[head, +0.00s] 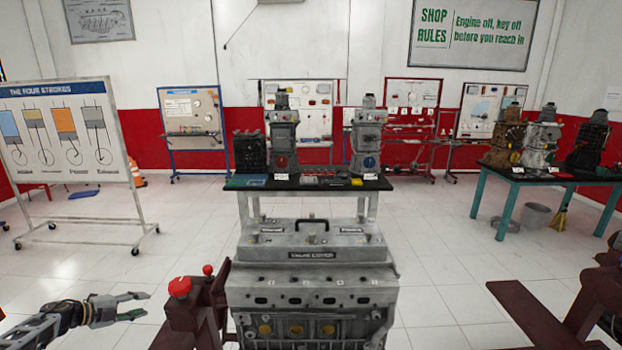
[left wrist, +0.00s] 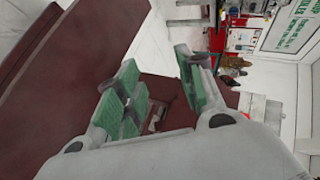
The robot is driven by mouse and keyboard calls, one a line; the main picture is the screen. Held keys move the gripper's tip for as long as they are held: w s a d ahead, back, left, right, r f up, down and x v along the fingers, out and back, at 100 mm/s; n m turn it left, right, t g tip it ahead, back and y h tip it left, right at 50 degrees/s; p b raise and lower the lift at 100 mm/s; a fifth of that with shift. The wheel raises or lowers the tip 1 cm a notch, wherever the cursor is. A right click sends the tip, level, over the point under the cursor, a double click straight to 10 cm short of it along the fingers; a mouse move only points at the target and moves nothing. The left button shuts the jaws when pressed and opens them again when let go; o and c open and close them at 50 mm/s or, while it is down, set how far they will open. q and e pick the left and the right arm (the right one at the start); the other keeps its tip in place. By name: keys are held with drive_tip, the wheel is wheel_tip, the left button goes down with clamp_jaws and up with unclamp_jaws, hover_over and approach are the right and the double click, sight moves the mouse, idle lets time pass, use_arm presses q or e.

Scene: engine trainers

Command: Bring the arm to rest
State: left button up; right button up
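My left gripper (head: 136,305) is at the lower left of the head view, left of the dark red engine stand and its red knob (head: 180,287). Its fingers are spread with a gap between them. In the left wrist view its two green-padded fingers (left wrist: 165,95) stand apart with nothing held between them. Dark red metal of a stand (left wrist: 85,75) shows beyond and beside the fingers. My right gripper is not in either view.
A grey engine (head: 310,280) on the stand fills the front centre. A dark red beam (head: 540,315) lies at the right. A black-topped table (head: 310,184) with engines is behind, and a teal-legged table (head: 510,205) is at right. A chart board (head: 70,150) stands left; open floor lies between.

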use_arm(q)
drive_tip(key=s+a+f+n+y, duration=1)
drive_tip(key=s+a+f, duration=0.8)
drive_tip(key=s+a, duration=0.25)
drive_tip(key=s+a+f+n+g+y, duration=0.1)
drive_tip(key=s+a+n+g+y, duration=0.3)
drive_tip(key=s, duration=0.6)
drive_tip(key=s+a+f+g, duration=0.1)
drive_tip(key=s+a+f, duration=0.1)
drive_tip(key=s+a, duration=0.7)
drive_tip(key=s+a+f+n+g+y, duration=0.1)
drive_tip(key=s+a+n+g+y, duration=0.15)
drive_tip(key=s, duration=0.95)
drive_tip(key=s+d+f+n+g+h, duration=0.1)
drive_tip(key=s+d+f+h, duration=0.25)
drive_tip(key=d+f, duration=1.05)
drive_tip(key=s+d+f+n+h, duration=0.15)
drive_tip(key=s+d+f, duration=0.55)
drive_tip(key=d, duration=1)
drive_tip(key=d+f+h, duration=0.2)
drive_tip(key=d+f, duration=0.3)
drive_tip(key=d, duration=1.3)
drive_tip(key=d+f+n+h, duration=0.1)
drive_tip(key=d+f, duration=0.4)
drive_tip(key=d, duration=1.4)
drive_tip(key=shift+f+g+h, duration=0.2)
drive_tip(key=shift+g+h, duration=0.15)
drive_tip(key=shift+h, duration=0.5)
